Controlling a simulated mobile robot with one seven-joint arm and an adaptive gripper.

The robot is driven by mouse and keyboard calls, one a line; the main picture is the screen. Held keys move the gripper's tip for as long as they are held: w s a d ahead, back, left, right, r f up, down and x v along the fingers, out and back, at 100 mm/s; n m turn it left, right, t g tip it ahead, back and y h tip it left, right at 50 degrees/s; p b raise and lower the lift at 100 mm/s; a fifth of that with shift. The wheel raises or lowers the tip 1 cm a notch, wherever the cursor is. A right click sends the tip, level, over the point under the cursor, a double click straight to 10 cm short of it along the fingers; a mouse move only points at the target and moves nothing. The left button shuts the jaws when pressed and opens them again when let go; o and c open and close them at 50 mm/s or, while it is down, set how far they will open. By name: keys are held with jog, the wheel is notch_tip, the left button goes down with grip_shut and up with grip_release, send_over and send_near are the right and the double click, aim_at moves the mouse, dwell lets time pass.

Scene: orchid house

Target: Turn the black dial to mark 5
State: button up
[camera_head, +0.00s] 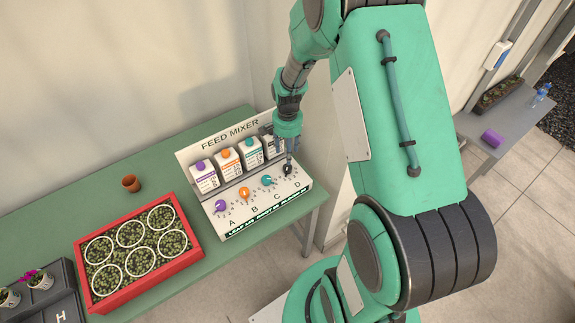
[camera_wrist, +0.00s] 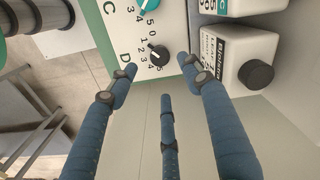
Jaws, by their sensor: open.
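The black dial (camera_wrist: 158,54) sits by the letter D on the white feed mixer panel (camera_head: 232,210), at its right end. It also shows in the head view (camera_head: 288,169), partly behind my fingers. Numbers ring the dial. A pale pointer line shows on the knob, but I cannot tell for sure which number it meets. My gripper (camera_head: 287,147) is open above the dial. In the wrist view my gripper's blue fingers (camera_wrist: 160,70) are spread below and on both sides of the dial, with nothing between them. I cannot see any finger touching it.
The purple dial (camera_head: 221,206), orange dial (camera_head: 244,194) and teal dial (camera_head: 267,181) stand in a row to its left. A red crate of potted plants (camera_head: 192,240) is left of the mixer.

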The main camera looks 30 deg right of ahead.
aim_at(288, 167)
notch_tip(288, 167, down, 9)
jog(key=shift+r, duration=0.1)
dwell(0.3)
jog(key=c, duration=1.2)
